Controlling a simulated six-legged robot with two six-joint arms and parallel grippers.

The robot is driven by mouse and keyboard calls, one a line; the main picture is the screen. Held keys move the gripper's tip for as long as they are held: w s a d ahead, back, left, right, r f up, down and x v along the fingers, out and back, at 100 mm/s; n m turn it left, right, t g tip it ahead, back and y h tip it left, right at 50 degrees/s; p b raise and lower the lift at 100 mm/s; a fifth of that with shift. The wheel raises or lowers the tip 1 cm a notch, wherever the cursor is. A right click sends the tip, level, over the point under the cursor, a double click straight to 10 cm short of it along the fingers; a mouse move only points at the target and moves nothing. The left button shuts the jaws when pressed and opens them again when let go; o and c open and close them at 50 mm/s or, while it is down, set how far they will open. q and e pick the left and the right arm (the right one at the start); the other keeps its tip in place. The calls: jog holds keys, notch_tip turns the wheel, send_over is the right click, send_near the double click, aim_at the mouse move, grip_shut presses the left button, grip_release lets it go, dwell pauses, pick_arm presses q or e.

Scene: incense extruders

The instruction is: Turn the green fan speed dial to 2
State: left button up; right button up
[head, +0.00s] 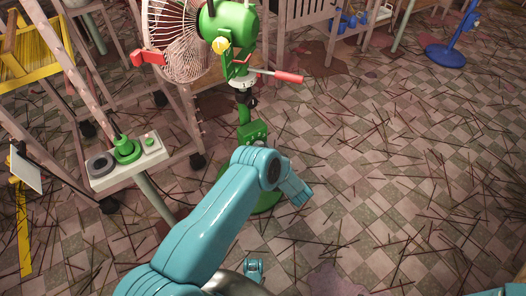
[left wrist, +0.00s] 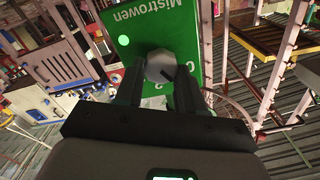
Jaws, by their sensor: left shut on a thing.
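The green fan (head: 236,24) stands on a green post with a round green base, partly behind my left arm. Its green control box (head: 253,132) is low on the post; my arm covers its lower part. My left gripper (left wrist: 158,86) is shut on the dial, one dark finger on each side. My right gripper is out of view.
A grey box (head: 128,162) with a green knob stands on a post at left. Wooden frames (head: 290,14) and wheeled racks fill the back and left. A blue stand (head: 445,55) is far right. Thin sticks litter the checkered floor, otherwise open at right.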

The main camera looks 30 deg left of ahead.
pick_arm(q)
jog(key=shift+d+f+m+b, duration=0.15)
jog(key=shift+m+b, duration=0.45)
jog(key=shift+m, duration=1.8)
jog(key=shift+a+f+m+b, duration=0.1)
jog(key=shift+m+b, duration=0.45)
jog(key=shift+m, duration=1.85)
jog(key=shift+d, duration=0.1)
jog(key=o, duration=1)
jog(key=shift+o, duration=0.2)
jog(key=shift+r, duration=0.1)
jog(key=p+v, duration=0.3)
jog(key=v, duration=1.3)
jog(key=shift+p, duration=0.4)
